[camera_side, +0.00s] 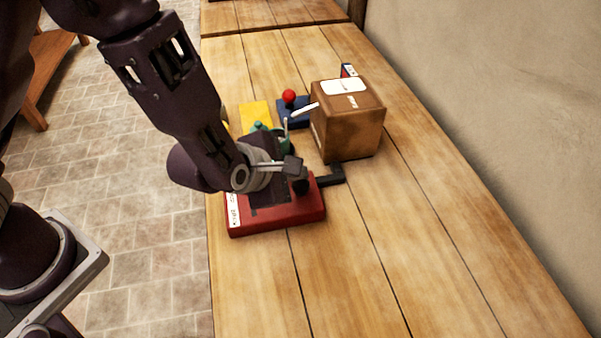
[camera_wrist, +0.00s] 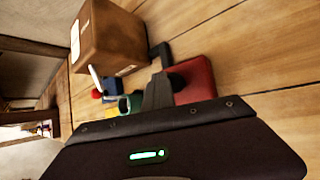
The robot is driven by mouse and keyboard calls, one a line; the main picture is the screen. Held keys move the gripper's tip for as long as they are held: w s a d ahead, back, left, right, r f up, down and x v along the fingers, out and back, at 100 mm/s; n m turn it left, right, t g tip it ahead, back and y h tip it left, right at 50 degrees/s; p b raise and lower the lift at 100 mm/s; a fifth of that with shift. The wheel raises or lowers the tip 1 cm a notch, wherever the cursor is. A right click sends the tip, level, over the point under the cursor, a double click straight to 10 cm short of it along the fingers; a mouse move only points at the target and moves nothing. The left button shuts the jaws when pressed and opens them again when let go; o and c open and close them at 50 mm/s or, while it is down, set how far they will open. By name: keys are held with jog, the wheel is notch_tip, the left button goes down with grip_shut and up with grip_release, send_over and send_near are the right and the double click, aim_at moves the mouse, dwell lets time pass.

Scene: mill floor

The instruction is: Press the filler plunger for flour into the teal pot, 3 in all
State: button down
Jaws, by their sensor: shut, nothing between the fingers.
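My gripper (camera_side: 294,168) is shut and empty, its fingertips beside a black knob (camera_side: 301,187) on top of a red box (camera_side: 285,218). In the wrist view the fingertips (camera_wrist: 158,92) overlap the near side of this knob (camera_wrist: 177,80); I cannot tell whether they touch it. The teal pot (camera_side: 284,146) stands behind my gripper, partly hidden by it; it also shows in the wrist view (camera_wrist: 130,104). A blue box (camera_side: 291,118) with a red ball knob (camera_side: 289,96) stands farther back. The labels are too small to read, so I cannot tell which plunger is for flour.
A black bracket (camera_side: 333,175) juts from the red box's right. A yellow piece (camera_side: 255,113) lies behind the pot. The table's front right is clear.

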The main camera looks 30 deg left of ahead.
aim_at(296, 184)
jog(key=shift+r, duration=1.3)
notch_tip(296, 184, up, 5)
dwell(0.7)
